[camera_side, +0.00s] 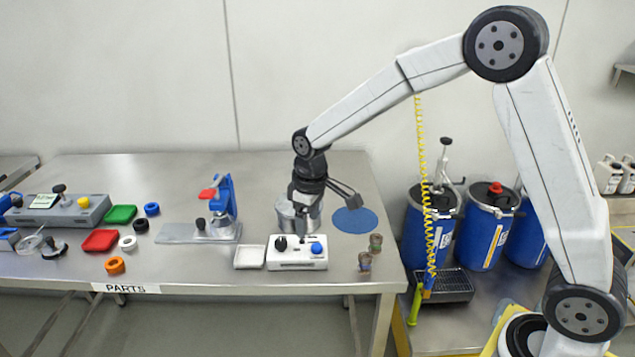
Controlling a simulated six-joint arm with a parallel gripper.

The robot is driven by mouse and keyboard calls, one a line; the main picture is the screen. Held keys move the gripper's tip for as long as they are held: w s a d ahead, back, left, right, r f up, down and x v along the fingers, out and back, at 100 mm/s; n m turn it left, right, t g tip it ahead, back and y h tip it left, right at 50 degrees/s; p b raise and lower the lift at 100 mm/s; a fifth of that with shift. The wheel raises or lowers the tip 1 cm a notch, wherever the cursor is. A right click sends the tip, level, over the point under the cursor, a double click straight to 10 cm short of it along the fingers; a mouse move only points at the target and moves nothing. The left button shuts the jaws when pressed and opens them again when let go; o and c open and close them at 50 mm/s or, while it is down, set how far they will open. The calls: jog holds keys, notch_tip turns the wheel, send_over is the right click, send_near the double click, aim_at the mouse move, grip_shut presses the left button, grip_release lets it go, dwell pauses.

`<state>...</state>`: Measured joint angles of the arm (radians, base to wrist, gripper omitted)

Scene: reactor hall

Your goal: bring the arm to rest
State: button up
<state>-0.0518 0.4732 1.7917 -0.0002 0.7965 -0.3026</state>
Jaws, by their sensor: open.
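My gripper (328,212) hangs over the right part of the steel table (200,270), with its fingers spread apart. It is close to a grey metal cylinder (287,214) and partly covers it in this view. I cannot tell whether the fingers touch the cylinder. No object shows held between the fingers. My arm reaches in from the right, bent high at the elbow.
A white box with black and blue knobs (298,263) and a small white tray (249,257) stand in front. A blue disc (355,220) and two small jars (376,242) are to the right. A blue press (222,204) is left. Blue drums (482,235) stand beyond the table's right edge.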

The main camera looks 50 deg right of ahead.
jog(key=s+d+f+m+t, duration=0.1)
jog(key=s+m, duration=0.3)
jog(key=s, duration=1.4)
jog(key=shift+s+d+f+t, duration=0.25)
jog(key=shift+d+f+t, duration=0.05)
jog(key=shift+d+f, duration=0.35)
